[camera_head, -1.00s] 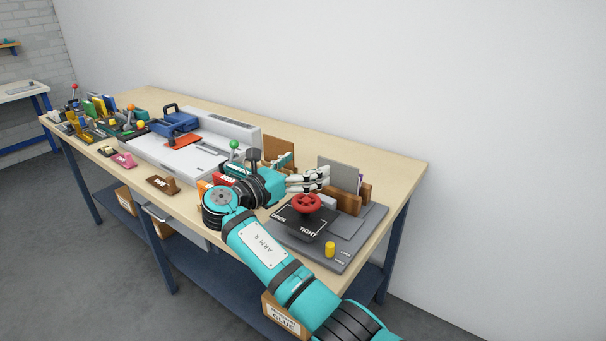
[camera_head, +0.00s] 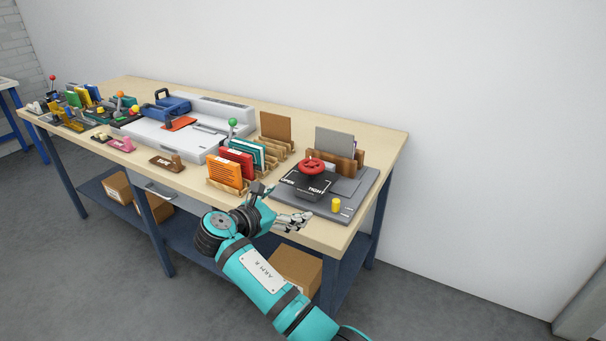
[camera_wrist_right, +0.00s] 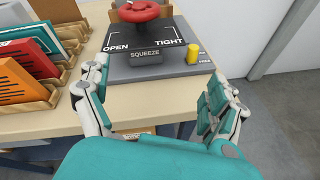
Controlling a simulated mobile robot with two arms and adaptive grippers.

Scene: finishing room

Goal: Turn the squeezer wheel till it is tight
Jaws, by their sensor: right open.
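The squeezer (camera_head: 309,188) is a dark block with a red wheel (camera_head: 312,165) on top, near the right end of the bench. Its plate is lettered OPEN on the left and TIGHT on the right. In the right wrist view the red wheel (camera_wrist_right: 139,10) is at the top, partly cut off, above a SQUEEZE label (camera_wrist_right: 144,56). My right gripper (camera_head: 304,218) is at the bench's front edge, in front of the squeezer and apart from the wheel. In the wrist view its fingers (camera_wrist_right: 160,95) are spread wide with nothing between them. My left gripper is not in view.
A yellow peg (camera_head: 336,204) stands on the grey base (camera_head: 356,200) right of the squeezer. Racks with orange (camera_head: 224,171), red and teal booklets stand to its left. A grey panel (camera_head: 334,143) stands behind it. Bare bench lies along the front edge.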

